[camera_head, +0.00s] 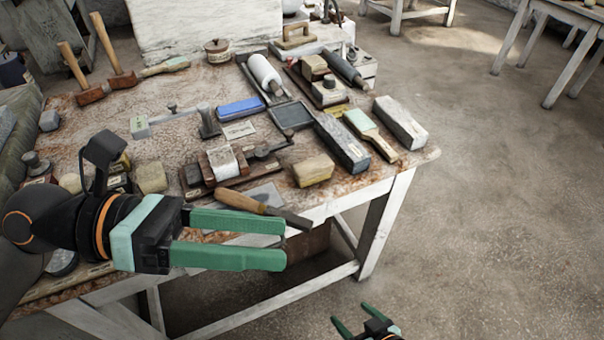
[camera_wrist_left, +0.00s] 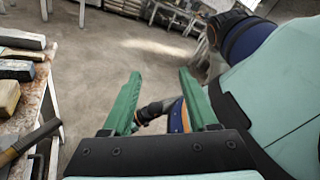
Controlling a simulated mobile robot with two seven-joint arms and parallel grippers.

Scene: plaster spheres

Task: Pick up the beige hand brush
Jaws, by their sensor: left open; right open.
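A brush with a beige wooden handle and pale green head (camera_head: 370,134) lies near the right end of the worktable, between a dark grey block and a pale block; it best fits the beige hand brush. A similar brush (camera_head: 165,67) lies at the back left, so I cannot be sure which one is meant. My left gripper (camera_head: 283,241) is open and empty over the table's front edge, to the left of and nearer than the first brush. Its green fingers also show in the left wrist view (camera_wrist_left: 160,92), with floor between them. My right gripper (camera_head: 356,318) is open and empty at the bottom, away from the table.
The worktable (camera_head: 425,157) is crowded. A wooden-handled tool (camera_head: 262,208) overhangs the front edge by my left fingers. A yellowish block (camera_head: 313,170) and the dark grey block (camera_head: 342,143) lie left of the near brush; the pale block (camera_head: 400,122) lies right.

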